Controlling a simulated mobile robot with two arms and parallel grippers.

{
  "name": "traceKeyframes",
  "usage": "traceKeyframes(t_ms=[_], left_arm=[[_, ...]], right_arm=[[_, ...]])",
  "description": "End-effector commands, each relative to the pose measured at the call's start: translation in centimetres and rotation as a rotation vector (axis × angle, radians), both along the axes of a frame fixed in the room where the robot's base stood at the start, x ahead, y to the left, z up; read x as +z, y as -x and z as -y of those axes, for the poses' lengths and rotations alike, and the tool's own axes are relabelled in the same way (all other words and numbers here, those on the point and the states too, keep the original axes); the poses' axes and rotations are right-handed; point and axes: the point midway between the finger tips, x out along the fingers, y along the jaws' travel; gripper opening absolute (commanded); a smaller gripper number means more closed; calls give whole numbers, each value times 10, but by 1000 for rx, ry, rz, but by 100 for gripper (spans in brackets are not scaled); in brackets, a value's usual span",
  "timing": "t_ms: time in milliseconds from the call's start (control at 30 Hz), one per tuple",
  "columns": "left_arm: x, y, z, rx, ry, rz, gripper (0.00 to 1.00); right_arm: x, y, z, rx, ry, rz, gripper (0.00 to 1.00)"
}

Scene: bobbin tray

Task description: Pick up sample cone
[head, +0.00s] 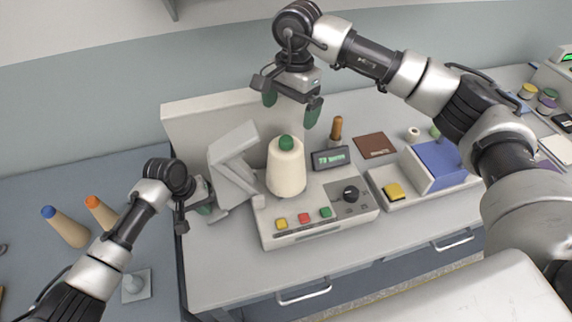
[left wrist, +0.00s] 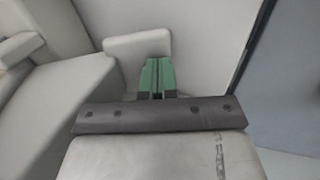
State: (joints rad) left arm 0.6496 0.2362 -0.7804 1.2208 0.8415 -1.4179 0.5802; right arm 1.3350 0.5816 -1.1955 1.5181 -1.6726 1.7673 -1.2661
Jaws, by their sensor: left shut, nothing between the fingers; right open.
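A cream cone of yarn with a green tip (head: 286,167) stands upright on the grey machine (head: 300,232), in the middle of the head view. It looks like the sample cone. My right gripper (head: 291,106) is open and empty, above the cone and apart from it, with its green fingers spread. My left gripper (head: 204,208) is low at the left side of the machine, beside a tilted grey hinged part (head: 234,160). In the left wrist view its green fingers (left wrist: 157,75) are together with nothing between them. The cone is not in the left wrist view.
Two tan cones, one blue-tipped (head: 66,227) and one orange-tipped (head: 100,212), are on the blue-grey table at left. A small display (head: 330,159) and a brown-topped spool (head: 336,130) stand right of the cone. A blue-faced device (head: 440,164) is further right.

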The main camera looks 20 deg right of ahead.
Motion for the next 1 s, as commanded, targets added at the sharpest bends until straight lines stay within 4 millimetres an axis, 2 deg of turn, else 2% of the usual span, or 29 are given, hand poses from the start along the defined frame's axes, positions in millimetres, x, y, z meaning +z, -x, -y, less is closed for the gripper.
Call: traceKeyframes(t_ms=[33, 200, 533, 800, 1000], left_arm=[[-1, 0, 0, 0, 0, -1, 0], [-1, 1, 0, -1, 0, -2, 0], [-1, 1, 0, 0, 0, -1, 0], [-1, 1, 0, -1, 0, -2, 0], [-1, 1, 0, -1, 0, -2, 0]], right_arm=[[-11, 2, -1, 1, 1, -4, 100], [-40, 4, -4, -1, -2, -5, 100], [-63, 5, -7, -3, -5, -4, 100], [-102, 8, -11, -6, -5, -5, 100], [-106, 8, -12, -5, -6, -2, 100]])
